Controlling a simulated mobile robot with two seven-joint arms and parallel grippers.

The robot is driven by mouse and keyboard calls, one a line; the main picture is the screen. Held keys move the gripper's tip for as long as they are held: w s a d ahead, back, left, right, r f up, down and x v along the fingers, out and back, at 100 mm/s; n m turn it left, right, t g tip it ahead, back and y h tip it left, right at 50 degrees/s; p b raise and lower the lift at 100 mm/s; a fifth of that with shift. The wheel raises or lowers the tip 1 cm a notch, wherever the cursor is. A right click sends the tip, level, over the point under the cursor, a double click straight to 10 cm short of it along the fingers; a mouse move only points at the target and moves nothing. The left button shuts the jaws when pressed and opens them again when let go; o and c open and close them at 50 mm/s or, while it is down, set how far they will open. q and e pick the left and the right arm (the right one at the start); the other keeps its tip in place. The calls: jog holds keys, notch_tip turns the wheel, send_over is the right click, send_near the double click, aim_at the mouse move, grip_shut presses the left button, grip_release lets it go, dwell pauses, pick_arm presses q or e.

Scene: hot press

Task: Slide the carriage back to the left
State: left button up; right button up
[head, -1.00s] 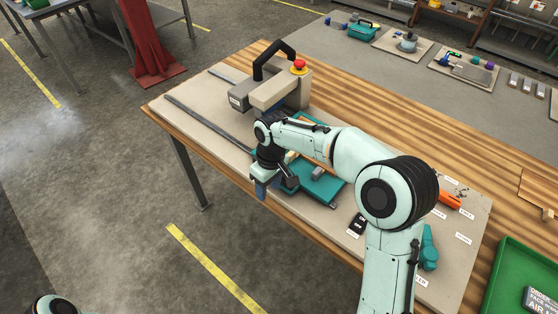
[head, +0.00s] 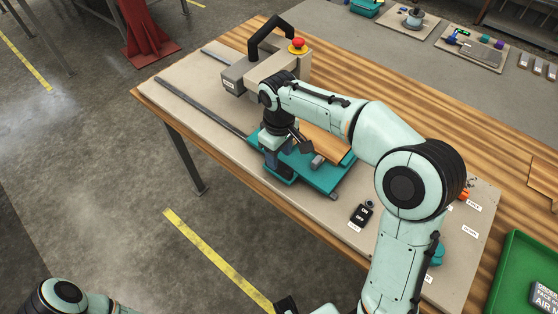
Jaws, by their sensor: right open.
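The carriage is a teal plate (head: 322,177) on the dark rail assembly of the beige base board, right of the press (head: 262,72). A flat wooden piece (head: 328,144) and a small grey block (head: 317,161) are on it. My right gripper (head: 277,158) points down at the carriage's left front end, open. My wrist hides part of the carriage, and I cannot tell whether the fingers touch it. A black part of what looks like my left gripper (head: 287,305) shows at the bottom edge, its fingers mostly out of frame.
The long dark rail (head: 203,106) runs bare to the left of the carriage. The press has a red button (head: 298,46) and a black handle (head: 272,36). A black control box (head: 361,213) lies right of the carriage. A green tray (head: 510,275) is at the lower right.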

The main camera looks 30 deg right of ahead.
jog(key=shift+f, duration=1.45)
grip_shut()
jog(key=shift+w, duration=0.1)
